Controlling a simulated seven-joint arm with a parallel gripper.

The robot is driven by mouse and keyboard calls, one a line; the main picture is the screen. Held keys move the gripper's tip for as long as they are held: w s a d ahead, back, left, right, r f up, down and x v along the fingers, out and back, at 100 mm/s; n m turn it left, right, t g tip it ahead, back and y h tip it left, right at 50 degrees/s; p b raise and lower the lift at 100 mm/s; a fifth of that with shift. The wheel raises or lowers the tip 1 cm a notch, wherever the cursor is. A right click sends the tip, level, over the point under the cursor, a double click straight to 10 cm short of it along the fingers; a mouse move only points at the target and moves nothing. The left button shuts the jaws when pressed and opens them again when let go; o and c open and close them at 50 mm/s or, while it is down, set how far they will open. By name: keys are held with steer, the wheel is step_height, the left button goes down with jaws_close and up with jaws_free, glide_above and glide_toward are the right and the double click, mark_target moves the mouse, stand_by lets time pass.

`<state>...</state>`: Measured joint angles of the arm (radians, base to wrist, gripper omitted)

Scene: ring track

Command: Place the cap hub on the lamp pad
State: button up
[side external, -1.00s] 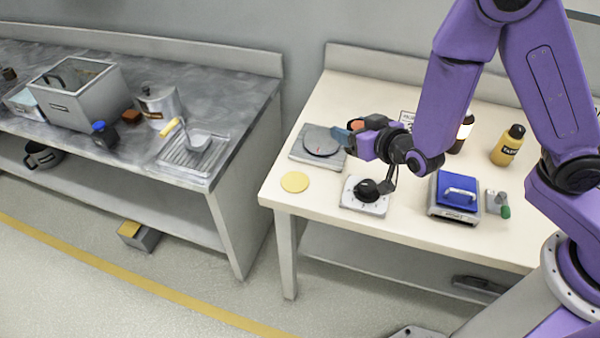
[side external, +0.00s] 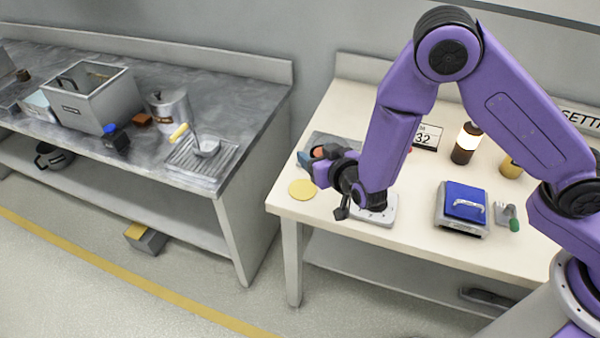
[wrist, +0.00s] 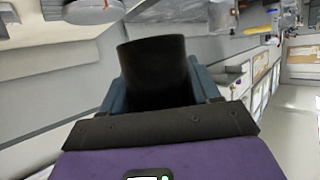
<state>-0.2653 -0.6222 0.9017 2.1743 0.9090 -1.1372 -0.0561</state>
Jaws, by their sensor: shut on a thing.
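My gripper (side external: 304,160) is over the left part of the cream table, pointing left and tilted. In the wrist view its blue fingers are shut on a dark cylindrical piece (wrist: 155,72), which I take to be the cap hub. The piece is hard to make out in the side view. A flat yellow disc (side external: 302,190) lies on the table just below the gripper in the picture. A grey square plate (side external: 322,139) is partly hidden behind the gripper. I cannot tell for certain which of these is the lamp pad.
A white dial plate (side external: 380,219) is partly covered by my arm. A grey counter (side external: 235,85) with a bin (side external: 95,100) is at left.

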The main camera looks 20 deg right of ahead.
steer(key=w+f, duration=0.1)
steer(key=f, duration=0.1)
steer(key=w+a+f, duration=0.1)
steer(key=w+f, duration=0.1)
steer(key=w+a+f, duration=0.1)
steer(key=f, duration=0.1)
steer(key=shift+w+a, duration=0.15)
steer(key=shift+w, duration=0.1)
steer(key=shift+f, duration=1.5)
steer(key=shift+f, duration=0.1)
steer(key=o, duration=1.3)
steer(key=shift+f, duration=0.1)
steer(key=v, duration=1.2)
steer(key=shift+r, duration=0.2)
